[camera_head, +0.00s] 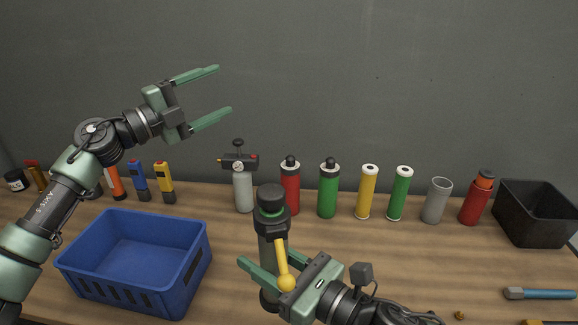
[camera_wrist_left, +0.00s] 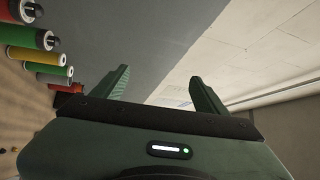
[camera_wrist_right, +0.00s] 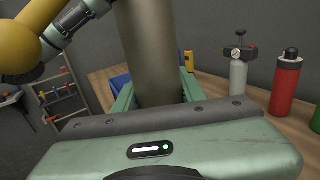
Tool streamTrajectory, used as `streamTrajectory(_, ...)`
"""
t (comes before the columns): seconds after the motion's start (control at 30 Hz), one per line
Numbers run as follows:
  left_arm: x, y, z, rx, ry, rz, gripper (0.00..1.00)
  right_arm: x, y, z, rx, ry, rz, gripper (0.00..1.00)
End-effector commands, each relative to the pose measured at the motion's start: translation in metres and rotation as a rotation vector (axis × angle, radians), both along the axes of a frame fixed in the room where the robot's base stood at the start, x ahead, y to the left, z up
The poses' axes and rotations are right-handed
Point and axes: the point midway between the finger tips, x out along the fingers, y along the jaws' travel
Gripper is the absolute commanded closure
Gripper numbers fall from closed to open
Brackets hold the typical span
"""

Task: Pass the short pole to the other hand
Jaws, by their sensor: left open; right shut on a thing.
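The short pole (camera_head: 266,248) is a grey-olive cylinder with a black knobbed top and a yellow ball-ended rod at its side. It stands roughly upright in front of the table. My right gripper (camera_head: 264,268) is shut on it; the right wrist view shows the pole (camera_wrist_right: 150,55) between the fingers and the yellow ball (camera_wrist_right: 18,48) at upper left. My left gripper (camera_head: 224,90) is open and empty, up and to the left of the pole, well apart from it. Its spread fingers (camera_wrist_left: 160,75) show nothing between them in the left wrist view. The pole's lower end is partly hidden by my right gripper.
A blue crate (camera_head: 190,232) stands on the table at left. Several bottles and cylinders line the back, including a gauge-topped one (camera_head: 243,188) and a green one (camera_head: 328,190). A black bin (camera_head: 535,220) is at right. The air around my left gripper is clear.

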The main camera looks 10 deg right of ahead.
Motion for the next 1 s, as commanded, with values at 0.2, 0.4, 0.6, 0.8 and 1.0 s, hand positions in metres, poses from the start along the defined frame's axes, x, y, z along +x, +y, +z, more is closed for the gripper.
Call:
streamTrajectory(0.2,-0.083,-0.100,0.038,0.167,0.051,-0.308,0.26,0.000,0.000,0.001,0.001,-0.003,0.001,1.00)
streamTrajectory(0.4,-0.181,-0.169,0.040,0.484,0.151,-0.534,0.26,0.000,0.000,0.001,0.001,-0.003,0.001,1.00)
streamTrajectory(0.6,-0.275,-0.187,0.006,1.037,0.310,-0.525,0.26,0.000,0.000,0.001,0.001,-0.003,0.001,1.00)
streamTrajectory(0.8,-0.308,-0.147,-0.014,1.497,0.435,-0.175,0.26,0.000,0.000,0.001,0.001,-0.003,0.001,1.00)
streamTrajectory(1.0,-0.310,-0.111,-0.003,1.665,0.466,0.147,0.26,0.000,0.000,0.001,0.001,-0.003,0.001,1.00)
